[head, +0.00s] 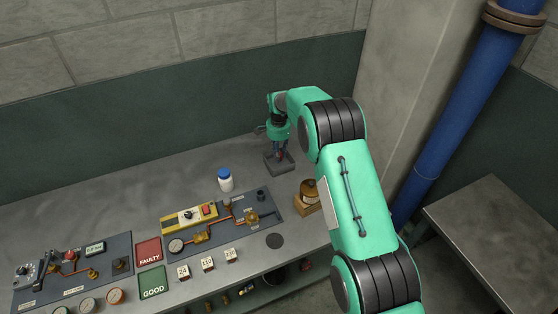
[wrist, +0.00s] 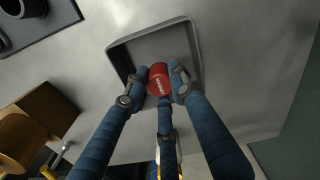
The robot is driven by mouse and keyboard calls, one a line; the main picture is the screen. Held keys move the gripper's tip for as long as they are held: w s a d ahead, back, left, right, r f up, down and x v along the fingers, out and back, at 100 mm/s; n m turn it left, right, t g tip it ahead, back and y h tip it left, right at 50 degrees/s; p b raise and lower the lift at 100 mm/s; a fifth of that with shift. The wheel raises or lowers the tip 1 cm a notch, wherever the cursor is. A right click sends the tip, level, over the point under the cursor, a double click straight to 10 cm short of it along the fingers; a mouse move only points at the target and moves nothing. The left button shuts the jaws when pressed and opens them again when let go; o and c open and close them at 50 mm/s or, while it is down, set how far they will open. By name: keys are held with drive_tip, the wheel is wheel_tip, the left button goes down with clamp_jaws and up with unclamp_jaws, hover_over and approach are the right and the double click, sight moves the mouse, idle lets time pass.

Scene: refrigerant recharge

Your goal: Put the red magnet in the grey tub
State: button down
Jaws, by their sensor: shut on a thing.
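The red magnet (wrist: 159,79) shows in the wrist view as a round red piece with white lettering. My gripper (wrist: 161,84) has blue fingers with grey joints, and they are shut around the magnet. The grey tub (wrist: 160,45) is a shallow square tray, and the magnet is over its inside in the wrist view. I cannot tell whether the magnet touches the tub's floor. In the head view, my gripper (head: 280,152) points down at the tub (head: 281,171) near the back wall. The magnet is mostly hidden by the fingers there.
A wooden box holding a brown rounded item (head: 308,197) stands right of the tub. A white bottle with a blue cap (head: 225,180) stands to its left. A panel with copper piping (head: 262,203) lies in front. Bare bench lies behind the bottle.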

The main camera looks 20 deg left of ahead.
sight(279, 165)
drive_tip(key=shift+f, duration=1.9)
drive_tip(key=shift+f, duration=0.1)
drive_tip(key=c, duration=1.4)
unclamp_jaws()
drive_tip(key=shift+c, duration=0.2)
wheel_tip(279, 165, up, 12)
drive_tip(key=shift+r, duration=0.15)
